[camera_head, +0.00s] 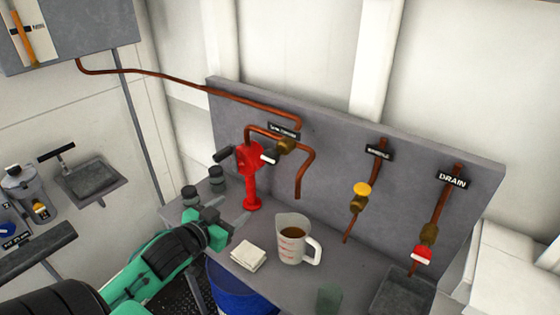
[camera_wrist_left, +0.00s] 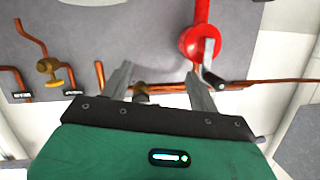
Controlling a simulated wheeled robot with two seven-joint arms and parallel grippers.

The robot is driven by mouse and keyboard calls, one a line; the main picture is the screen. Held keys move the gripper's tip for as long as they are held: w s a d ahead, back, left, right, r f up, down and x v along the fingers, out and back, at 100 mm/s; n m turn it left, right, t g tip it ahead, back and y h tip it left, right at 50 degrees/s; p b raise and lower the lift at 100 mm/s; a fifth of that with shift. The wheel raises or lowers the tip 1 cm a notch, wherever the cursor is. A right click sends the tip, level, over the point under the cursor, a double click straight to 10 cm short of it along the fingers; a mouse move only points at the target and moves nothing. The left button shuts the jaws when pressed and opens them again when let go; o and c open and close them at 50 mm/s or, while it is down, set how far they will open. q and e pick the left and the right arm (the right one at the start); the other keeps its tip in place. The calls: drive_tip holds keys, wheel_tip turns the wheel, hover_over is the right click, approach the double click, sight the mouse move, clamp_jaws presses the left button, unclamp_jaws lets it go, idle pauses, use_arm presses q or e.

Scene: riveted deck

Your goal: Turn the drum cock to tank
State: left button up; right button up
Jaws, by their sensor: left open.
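The drum cock (camera_head: 287,145) is a small brass valve on a copper pipe on the grey back panel, under a small dark label (camera_head: 284,130) too small to read surely. A white-tipped lever (camera_head: 268,158) shows just left of it, beside the red hand pump (camera_head: 251,165). My left gripper (camera_head: 236,210) is open and empty, low in front of the pump and apart from the cock. In the left wrist view, the open fingers (camera_wrist_left: 158,80) have the red pump (camera_wrist_left: 200,42) beyond them at the right; the cock is mostly hidden behind the gripper.
A measuring jug (camera_head: 292,240) of brown liquid and a folded white cloth (camera_head: 248,254) stand on the bench. A blue drum (camera_head: 240,290) sits below. A yellow-handled valve (camera_head: 361,192) and a red-handled drain valve (camera_head: 424,250) are to the right.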

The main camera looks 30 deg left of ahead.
sight(267, 158)
use_arm(q)
wheel_tip(267, 158, up, 10)
drive_tip(key=d+m+t+h, duration=0.2)
drive_tip(key=d+t, duration=0.1)
drive_tip(key=w+b, duration=0.2)
drive_tip(key=w, duration=0.2)
drive_tip(key=w+b, duration=0.6)
drive_tip(key=w, duration=0.1)
drive_tip(key=shift+w+d, duration=0.3)
drive_tip(key=shift+w+d+f, duration=0.15)
drive_tip(key=shift+w, duration=0.85)
use_arm(e)
wheel_tip(267, 158, down, 7)
drive_tip(key=w, duration=0.1)
drive_tip(key=shift+w+r, duration=0.15)
drive_tip(key=shift+w, duration=0.2)
drive_tip(key=shift+a, duration=0.1)
use_arm(q)
drive_tip(key=c, duration=1)
